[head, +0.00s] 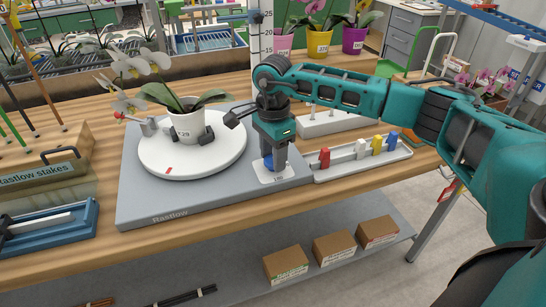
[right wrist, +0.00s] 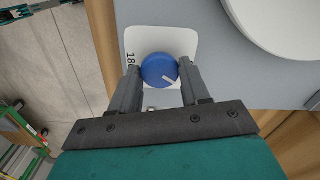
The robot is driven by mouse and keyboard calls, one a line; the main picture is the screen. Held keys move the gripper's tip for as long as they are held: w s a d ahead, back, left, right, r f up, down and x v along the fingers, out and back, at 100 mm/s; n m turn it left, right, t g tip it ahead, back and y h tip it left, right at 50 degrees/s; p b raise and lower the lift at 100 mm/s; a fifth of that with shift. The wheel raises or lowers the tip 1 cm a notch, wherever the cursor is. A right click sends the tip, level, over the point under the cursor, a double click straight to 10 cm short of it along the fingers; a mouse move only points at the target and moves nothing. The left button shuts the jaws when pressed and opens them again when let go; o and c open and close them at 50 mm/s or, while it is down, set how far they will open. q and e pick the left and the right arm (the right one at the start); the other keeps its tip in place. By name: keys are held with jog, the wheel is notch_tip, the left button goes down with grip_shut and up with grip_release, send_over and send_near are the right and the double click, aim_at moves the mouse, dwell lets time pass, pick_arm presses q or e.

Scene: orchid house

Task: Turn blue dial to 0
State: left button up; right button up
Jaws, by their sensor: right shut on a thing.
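The blue dial (right wrist: 160,70) is a round knob with a white pointer line, on a white plate (right wrist: 182,40) with "18" printed at its left edge. In the right wrist view the pointer line runs from near the middle toward the lower right. My right gripper (right wrist: 160,76) is shut on the dial, one finger on each side. In the head view my right gripper (head: 274,160) points down at the dial, whose blue shows only a little between the fingers; the plate (head: 277,177) shows around it. My left gripper is not in view.
A white turntable (head: 222,165) with a red mark carries a potted white orchid (head: 188,125) left of my right gripper, on the grey base (head: 135,205). A white tray (head: 385,160) of coloured clips lies to the right. Rastlow stakes stand at the left.

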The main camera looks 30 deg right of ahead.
jog(key=shift+n, duration=1)
jog(key=shift+n+b, duration=0.6)
jog(key=shift+n, duration=0.5)
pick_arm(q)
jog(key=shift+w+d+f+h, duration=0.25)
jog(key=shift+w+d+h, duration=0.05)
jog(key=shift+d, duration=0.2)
pick_arm(e)
jog(key=shift+n, duration=1.2)
jog(key=o, duration=1)
jog(key=shift+o, duration=0.2)
jog(key=shift+r, duration=0.1)
